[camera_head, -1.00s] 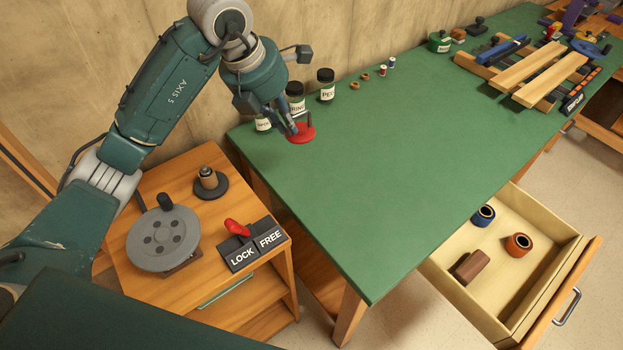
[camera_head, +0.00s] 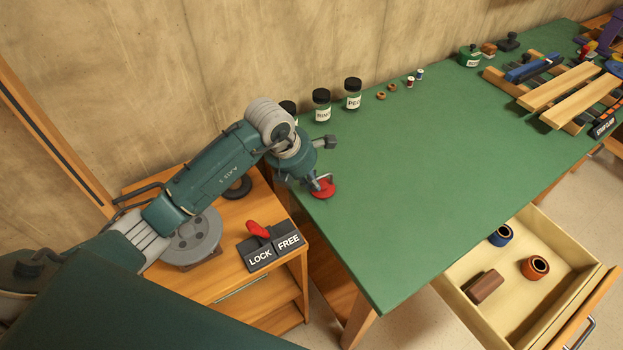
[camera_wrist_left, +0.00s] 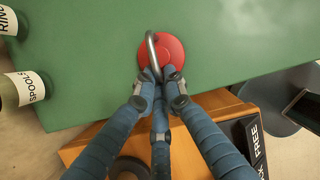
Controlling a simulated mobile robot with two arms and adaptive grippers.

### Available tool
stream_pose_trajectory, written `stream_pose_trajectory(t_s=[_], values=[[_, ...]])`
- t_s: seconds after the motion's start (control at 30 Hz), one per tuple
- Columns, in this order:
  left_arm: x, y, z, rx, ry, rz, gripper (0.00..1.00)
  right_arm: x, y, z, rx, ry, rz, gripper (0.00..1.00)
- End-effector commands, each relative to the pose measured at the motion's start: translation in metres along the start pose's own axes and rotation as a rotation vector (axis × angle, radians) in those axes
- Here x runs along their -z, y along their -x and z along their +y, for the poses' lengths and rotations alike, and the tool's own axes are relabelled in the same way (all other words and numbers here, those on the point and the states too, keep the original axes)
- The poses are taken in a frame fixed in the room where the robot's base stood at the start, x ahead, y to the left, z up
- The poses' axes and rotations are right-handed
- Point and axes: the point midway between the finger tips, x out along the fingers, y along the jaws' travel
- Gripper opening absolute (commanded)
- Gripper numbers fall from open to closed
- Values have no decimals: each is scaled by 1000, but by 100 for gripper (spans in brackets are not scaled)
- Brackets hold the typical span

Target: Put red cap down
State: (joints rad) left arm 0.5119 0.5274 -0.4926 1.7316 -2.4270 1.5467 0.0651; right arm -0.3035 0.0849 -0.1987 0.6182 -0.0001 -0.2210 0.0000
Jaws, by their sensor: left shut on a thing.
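The red cap (camera_head: 324,190) is a round disc with a grey loop handle. It is at the left end of the green worktop (camera_head: 420,170), near the edge; I cannot tell whether it touches the surface. My left gripper (camera_head: 320,183) is shut on the cap's handle from above. In the left wrist view the blue-grey fingers of the gripper (camera_wrist_left: 162,80) meet at the handle, and the red cap (camera_wrist_left: 166,52) lies flat against the green top. My right gripper is not in view.
Labelled jars (camera_head: 322,105) stand along the back wall, the leftmost partly hidden by my arm. A wooden side stand with a LOCK/FREE switch (camera_head: 272,247) is on the left. An open drawer (camera_head: 530,265) juts out at lower right. The worktop's middle is clear.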

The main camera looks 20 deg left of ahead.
Motion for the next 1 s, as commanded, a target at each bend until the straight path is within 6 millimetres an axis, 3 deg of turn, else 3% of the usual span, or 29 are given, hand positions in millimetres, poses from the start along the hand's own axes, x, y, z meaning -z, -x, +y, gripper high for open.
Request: stream_pose_trajectory(t_s=[0.33,0.4,0.47,0.77,0.87,1.0], values=[[1,-4,1,-2,0,-3,0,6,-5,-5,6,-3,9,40],[0,-2,1,-1,0,-3,21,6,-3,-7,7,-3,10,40],[0,-2,1,-1,0,-3,29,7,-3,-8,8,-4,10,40],[-1,-1,0,0,0,-3,29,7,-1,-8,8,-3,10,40],[-2,5,1,-2,-1,-4,29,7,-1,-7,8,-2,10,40],[-2,29,2,-5,-3,-7,29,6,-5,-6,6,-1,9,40]])
